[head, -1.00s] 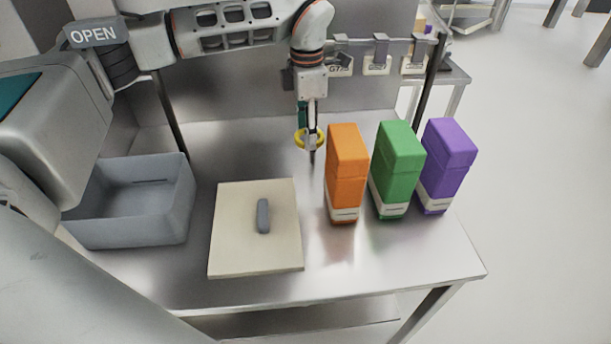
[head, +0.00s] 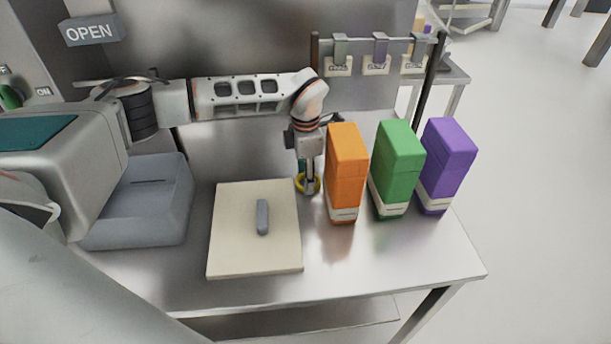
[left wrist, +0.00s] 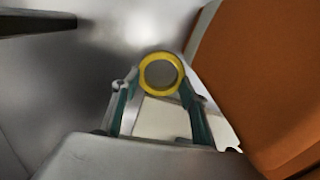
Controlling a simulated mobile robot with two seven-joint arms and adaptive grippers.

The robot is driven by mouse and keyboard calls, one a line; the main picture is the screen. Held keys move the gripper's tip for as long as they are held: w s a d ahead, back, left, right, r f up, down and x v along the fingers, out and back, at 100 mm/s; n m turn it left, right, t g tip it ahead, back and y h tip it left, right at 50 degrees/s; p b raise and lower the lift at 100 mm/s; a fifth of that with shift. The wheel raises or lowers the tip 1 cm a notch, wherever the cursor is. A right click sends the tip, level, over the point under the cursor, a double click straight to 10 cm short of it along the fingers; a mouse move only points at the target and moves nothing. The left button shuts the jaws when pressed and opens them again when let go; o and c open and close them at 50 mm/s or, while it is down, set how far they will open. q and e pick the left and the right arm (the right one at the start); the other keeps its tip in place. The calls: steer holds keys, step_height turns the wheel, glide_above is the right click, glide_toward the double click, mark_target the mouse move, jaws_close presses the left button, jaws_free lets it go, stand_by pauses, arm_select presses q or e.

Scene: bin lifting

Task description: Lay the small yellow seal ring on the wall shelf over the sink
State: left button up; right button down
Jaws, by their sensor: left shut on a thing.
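The small yellow seal ring (head: 299,183) is at the tip of my left gripper (head: 309,186), low over the steel table just left of the orange box. In the left wrist view the ring (left wrist: 144,74) stands at the fingertips of the left gripper (left wrist: 160,84), which is shut on it. I cannot tell whether the ring touches the table. The wall shelf and the sink are not recognisable in these views. My right gripper is not in view.
Orange (head: 347,165), green (head: 398,160) and purple (head: 446,160) boxes stand upright to the right. A cream board with a grey handle (head: 232,245) lies in front, and a grey bin (head: 135,232) stands left. A rail with hooks (head: 390,38) is behind.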

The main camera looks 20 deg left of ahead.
arm_select(q)
steer(key=shift+f, duration=0.1)
steer(key=o, duration=0.9)
